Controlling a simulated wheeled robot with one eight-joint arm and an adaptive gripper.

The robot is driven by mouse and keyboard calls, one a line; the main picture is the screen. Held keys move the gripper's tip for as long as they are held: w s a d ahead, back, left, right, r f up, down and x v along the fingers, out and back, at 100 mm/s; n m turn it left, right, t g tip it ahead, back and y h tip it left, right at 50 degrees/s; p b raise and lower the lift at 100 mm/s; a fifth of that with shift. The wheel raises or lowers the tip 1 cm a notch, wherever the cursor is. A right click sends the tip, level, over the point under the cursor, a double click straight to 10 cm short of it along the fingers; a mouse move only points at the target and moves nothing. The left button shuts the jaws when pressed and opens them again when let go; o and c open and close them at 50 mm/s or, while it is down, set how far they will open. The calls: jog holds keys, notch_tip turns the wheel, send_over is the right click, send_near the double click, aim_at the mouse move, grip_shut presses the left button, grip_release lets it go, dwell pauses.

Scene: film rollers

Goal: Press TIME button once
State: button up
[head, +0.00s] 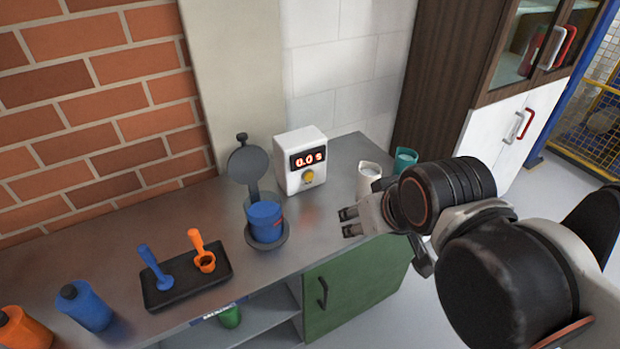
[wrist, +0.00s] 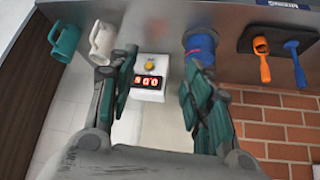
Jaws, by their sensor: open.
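A white timer box (head: 301,149) stands at the back of the counter, with a red display reading 0.0 s and a round yellow button (head: 309,177) on its front. It also shows in the wrist view as a white box (wrist: 150,94), upside down, with the yellow button (wrist: 151,65) seen between my fingers. My gripper (head: 346,222) is open and empty, in front of the box and to its right in the head view, apart from the button. In the wrist view my gripper's two fingers (wrist: 159,66) are spread to either side of the box.
A blue cup (head: 265,220) sits on a stand with a raised dark lid, left of the box. A white mug (head: 369,179) and a teal mug (head: 405,160) stand right of it. A black tray (head: 186,275) holds blue and orange scoops. Bottles stand at far left.

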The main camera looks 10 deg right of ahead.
grip_shut()
dwell(1.1)
